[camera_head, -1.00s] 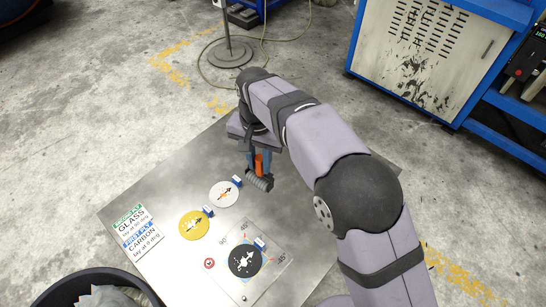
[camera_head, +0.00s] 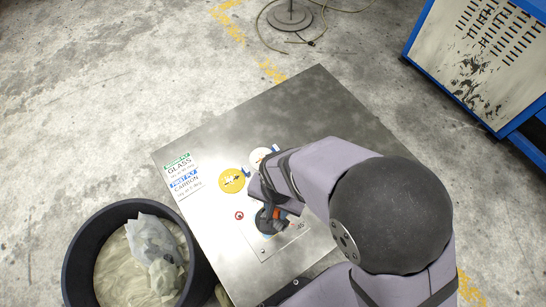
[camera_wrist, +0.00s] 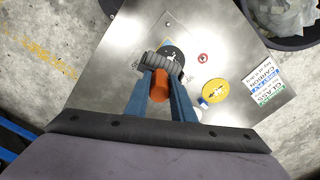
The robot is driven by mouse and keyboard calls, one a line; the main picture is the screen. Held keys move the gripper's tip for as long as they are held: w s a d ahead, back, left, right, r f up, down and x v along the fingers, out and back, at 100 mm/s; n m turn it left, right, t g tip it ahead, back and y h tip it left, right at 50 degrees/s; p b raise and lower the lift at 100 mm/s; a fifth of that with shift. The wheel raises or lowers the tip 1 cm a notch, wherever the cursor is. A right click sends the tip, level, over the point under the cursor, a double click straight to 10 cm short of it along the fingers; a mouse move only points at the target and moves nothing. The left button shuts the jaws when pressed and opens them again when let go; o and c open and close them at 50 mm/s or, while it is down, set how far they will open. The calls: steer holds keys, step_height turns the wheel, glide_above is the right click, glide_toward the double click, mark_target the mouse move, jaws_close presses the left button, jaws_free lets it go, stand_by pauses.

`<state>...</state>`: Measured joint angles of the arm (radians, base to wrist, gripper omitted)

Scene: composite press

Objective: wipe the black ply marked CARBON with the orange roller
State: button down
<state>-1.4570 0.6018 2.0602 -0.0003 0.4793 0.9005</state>
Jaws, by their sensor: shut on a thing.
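My gripper (camera_wrist: 160,80) is shut on the orange handle of the roller (camera_wrist: 159,86), between its two blue fingers. The roller's grey ribbed head points away from the gripper and overlaps the near edge of the black ply (camera_wrist: 174,52) in the wrist view. I cannot tell whether the head touches the ply. The ply is a round black disc with white markings, lying on a pale marked sheet. In the head view the orange handle (camera_head: 279,213) shows over the ply's place, and the gripper and roller hide most of the ply.
A yellow disc (camera_head: 232,181) and a white disc (camera_head: 261,155) lie nearby on the metal table (camera_head: 310,100). Cards reading GLASS and CARBON (camera_head: 183,176) lie at the left. A black bin (camera_head: 75,270) with crumpled material stands beside the table. The table's far part is clear.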

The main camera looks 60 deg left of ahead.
mark_target(281, 225)
steer(key=shift+m, duration=0.5)
steer(key=d+f, duration=0.2)
steer(key=f, duration=0.1)
steer(key=shift+s+d+f, duration=0.1)
steer(key=shift+s+d, duration=0.05)
steer(key=shift+d, duration=0.2)
steer(key=a, duration=0.1)
steer(key=a+f+m, duration=0.1)
steer(key=a, duration=0.1)
steer(key=shift+w+a+f+m, duration=0.1)
steer(key=shift+w+f+m, duration=0.1)
steer(key=shift+m, duration=0.1)
steer(key=shift+a+m, duration=0.4)
steer(key=shift+a, duration=0.05)
steer(key=shift+f+b, duration=2.35)
steer(key=shift+f, duration=0.55)
steer(key=shift+f+b, duration=0.45)
steer(key=shift+f, duration=0.1)
steer(key=shift+a+r, duration=0.1)
steer(key=shift+a, duration=0.9)
